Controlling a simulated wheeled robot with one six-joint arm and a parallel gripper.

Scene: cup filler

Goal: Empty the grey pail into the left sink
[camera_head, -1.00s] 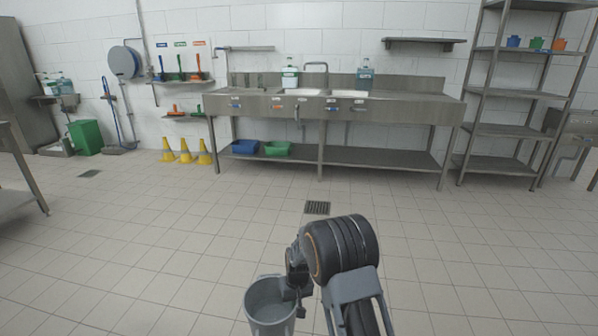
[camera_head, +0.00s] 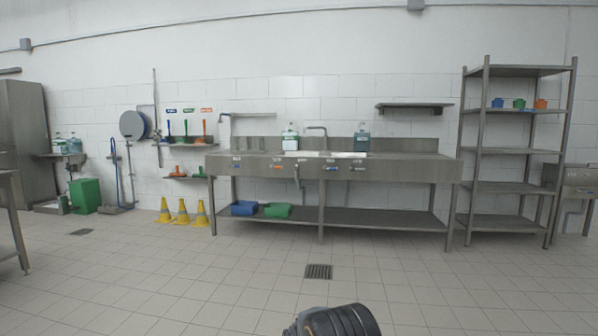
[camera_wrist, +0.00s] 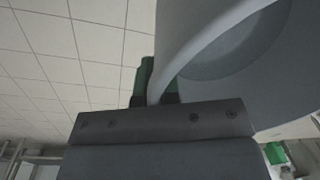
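In the wrist view the grey pail (camera_wrist: 270,85) fills the upper right, its open mouth and inside partly visible. My gripper (camera_wrist: 157,97) is shut on the pail's rim, with one finger on each side of the wall. Whether the pail holds anything cannot be seen. In the head view the pail and gripper are out of sight below the frame; only part of my arm shows at the bottom. The left sink (camera_head: 300,154) is in the steel counter against the far wall, well ahead, and its inside is barely visible.
The steel counter (camera_head: 400,166) has a tap (camera_head: 318,130) and bottles on it, and blue and green tubs on its lower shelf. Yellow cones (camera_head: 182,212) stand left of it, a shelf rack (camera_head: 515,190) right. A floor drain (camera_head: 318,271) lies ahead; the tiled floor is clear.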

